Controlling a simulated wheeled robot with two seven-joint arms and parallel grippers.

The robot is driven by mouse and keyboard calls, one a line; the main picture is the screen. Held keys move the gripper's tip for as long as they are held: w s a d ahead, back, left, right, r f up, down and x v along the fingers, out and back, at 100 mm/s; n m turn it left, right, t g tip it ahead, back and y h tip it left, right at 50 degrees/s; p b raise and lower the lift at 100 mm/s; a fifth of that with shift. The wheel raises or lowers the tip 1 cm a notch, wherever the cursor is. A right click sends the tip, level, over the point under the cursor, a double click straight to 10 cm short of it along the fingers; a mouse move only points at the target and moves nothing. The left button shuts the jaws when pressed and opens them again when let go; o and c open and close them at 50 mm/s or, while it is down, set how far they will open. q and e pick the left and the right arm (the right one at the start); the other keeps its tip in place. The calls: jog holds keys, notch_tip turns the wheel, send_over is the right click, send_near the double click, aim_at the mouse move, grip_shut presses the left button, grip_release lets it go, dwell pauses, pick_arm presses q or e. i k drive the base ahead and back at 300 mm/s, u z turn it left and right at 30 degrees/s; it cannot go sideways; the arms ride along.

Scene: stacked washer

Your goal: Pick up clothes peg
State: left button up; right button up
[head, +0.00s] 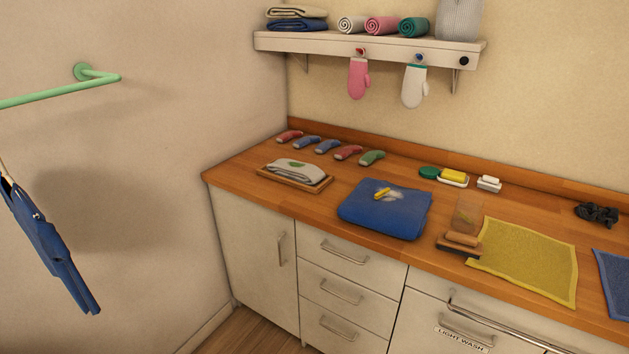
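A small yellow piece (382,192) that looks like the clothes peg lies on top of the folded blue cloth (400,217), on the wooden counter in the head view. It is too small to make out its jaws. A whitish patch (395,196) is right beside it on the cloth. Neither of my grippers is in view.
Several socks (327,146) and a wooden tray (322,185) with a folded cloth lie left of the blue cloth. A brush (461,242), a clear container (467,212) and a yellow cloth (525,258) are to its right. A shelf (380,45) with hanging mitts is above.

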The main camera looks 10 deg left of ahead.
aim_at(379, 195)
jog(key=u, duration=0.15)
jog(key=i, duration=1.1)
jog(key=z, duration=0.85)
jog(key=k, duration=1)
jog(key=u, duration=0.75)
jog(key=i, duration=0.7)
jog(key=u, duration=0.1)
